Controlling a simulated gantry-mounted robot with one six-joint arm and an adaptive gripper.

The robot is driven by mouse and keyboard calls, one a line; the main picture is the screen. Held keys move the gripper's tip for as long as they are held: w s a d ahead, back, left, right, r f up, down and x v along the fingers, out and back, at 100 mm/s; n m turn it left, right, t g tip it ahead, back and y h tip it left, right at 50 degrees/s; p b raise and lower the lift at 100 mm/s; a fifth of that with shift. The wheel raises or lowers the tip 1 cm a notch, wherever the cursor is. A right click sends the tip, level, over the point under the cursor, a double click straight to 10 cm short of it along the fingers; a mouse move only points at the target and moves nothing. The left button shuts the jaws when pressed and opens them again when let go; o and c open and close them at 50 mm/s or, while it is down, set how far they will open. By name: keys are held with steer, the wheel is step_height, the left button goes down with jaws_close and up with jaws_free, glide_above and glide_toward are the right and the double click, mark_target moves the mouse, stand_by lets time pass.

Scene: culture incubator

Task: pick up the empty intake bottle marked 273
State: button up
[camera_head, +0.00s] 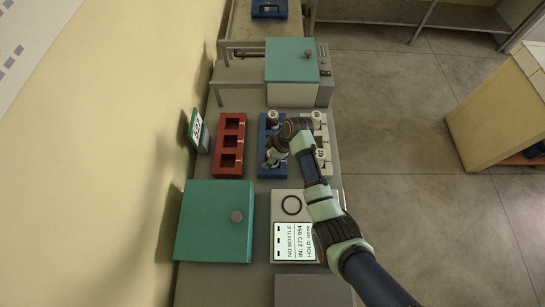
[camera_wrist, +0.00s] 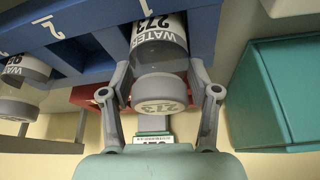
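The bottle marked 273 (camera_wrist: 160,55) has a grey cap (camera_wrist: 160,92) with 273 on it and a label reading WATER 273. It sits in the slot marked 1 of the blue rack (camera_wrist: 85,55). My gripper (camera_wrist: 160,68) has one finger on each side of this bottle, close to its walls; whether they touch it is unclear. Whether the bottle is empty cannot be seen.
Another WATER bottle (camera_wrist: 30,68) is in the blue rack. A red rack (camera_head: 219,160) stands left, a white rack (camera_head: 327,165) with bottles right. A teal-lidded box (camera_head: 205,220) and a display (camera_head: 293,241) reading "NO BOTTLE, IN: 273 954, HOLD: none" are nearer.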

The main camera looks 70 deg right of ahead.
steer(key=c, duration=0.5)
